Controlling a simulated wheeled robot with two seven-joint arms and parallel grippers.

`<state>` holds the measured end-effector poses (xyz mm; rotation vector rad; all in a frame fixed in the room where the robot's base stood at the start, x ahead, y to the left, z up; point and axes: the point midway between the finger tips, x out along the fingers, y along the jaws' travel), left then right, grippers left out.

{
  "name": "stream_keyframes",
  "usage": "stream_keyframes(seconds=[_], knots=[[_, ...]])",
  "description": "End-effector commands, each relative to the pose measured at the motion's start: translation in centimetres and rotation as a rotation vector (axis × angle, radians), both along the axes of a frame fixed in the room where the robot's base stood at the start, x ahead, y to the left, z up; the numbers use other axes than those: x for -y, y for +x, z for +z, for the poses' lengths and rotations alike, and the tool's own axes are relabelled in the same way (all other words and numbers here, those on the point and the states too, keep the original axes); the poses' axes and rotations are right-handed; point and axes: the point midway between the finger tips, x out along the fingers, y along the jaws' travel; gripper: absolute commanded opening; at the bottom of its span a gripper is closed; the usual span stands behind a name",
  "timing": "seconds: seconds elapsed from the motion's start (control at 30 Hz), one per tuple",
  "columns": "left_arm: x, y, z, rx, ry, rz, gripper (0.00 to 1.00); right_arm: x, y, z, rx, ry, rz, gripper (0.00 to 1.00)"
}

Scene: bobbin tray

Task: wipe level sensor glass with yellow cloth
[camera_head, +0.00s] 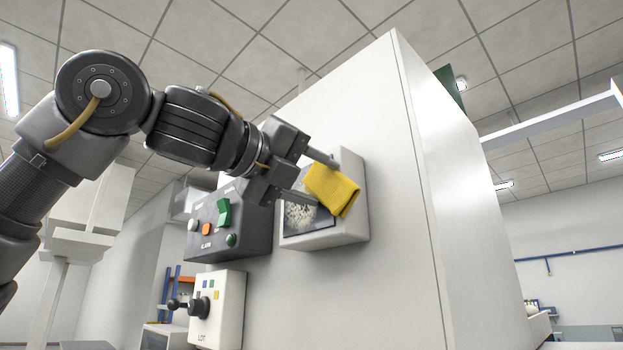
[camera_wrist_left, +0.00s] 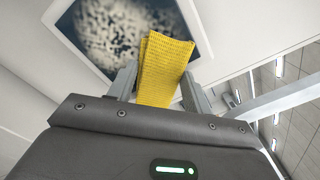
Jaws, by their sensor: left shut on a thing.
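The yellow cloth (camera_head: 333,189) is held between the fingers of my left gripper (camera_head: 325,180), which is shut on it. The cloth also shows between the fingers in the left wrist view (camera_wrist_left: 163,70). The level sensor is a white box (camera_head: 352,222) on the cabinet's side, with a dark glass (camera_head: 300,218) covered in pale speckles. In the left wrist view the glass (camera_wrist_left: 110,35) shows dark and light blotches behind the cloth. The cloth overlaps the upper right of the sensor; I cannot tell whether it touches the glass. My right gripper is not in view.
Left of the sensor is a dark control box (camera_head: 240,247) with green, orange and white buttons. Below it is a white box (camera_head: 230,312) with a black knob and small coloured squares. Both are fixed to the large white cabinet (camera_head: 400,290). The cabinet face right of the sensor is clear.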

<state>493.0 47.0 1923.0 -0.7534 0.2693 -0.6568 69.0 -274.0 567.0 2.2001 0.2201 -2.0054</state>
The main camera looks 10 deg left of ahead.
Motion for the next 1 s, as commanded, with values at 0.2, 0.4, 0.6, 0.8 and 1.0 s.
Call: stream_keyframes(seconds=[0.2,0.4,0.6,0.8,1.0], knots=[[-0.9,0.8,-0.1,-0.002,0.000,0.000,0.32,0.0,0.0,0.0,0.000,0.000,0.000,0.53],[-2.5,1.9,-0.1,-0.002,-0.002,0.002,0.32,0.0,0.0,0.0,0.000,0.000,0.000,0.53],[-2.9,2.2,-0.1,0.000,0.002,0.000,0.32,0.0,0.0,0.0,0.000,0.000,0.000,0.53],[-3.3,2.6,-0.1,-0.002,-0.001,0.000,0.32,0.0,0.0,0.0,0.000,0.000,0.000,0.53],[-4.6,3.8,-0.1,-0.002,-0.002,0.001,0.32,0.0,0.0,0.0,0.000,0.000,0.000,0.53]])
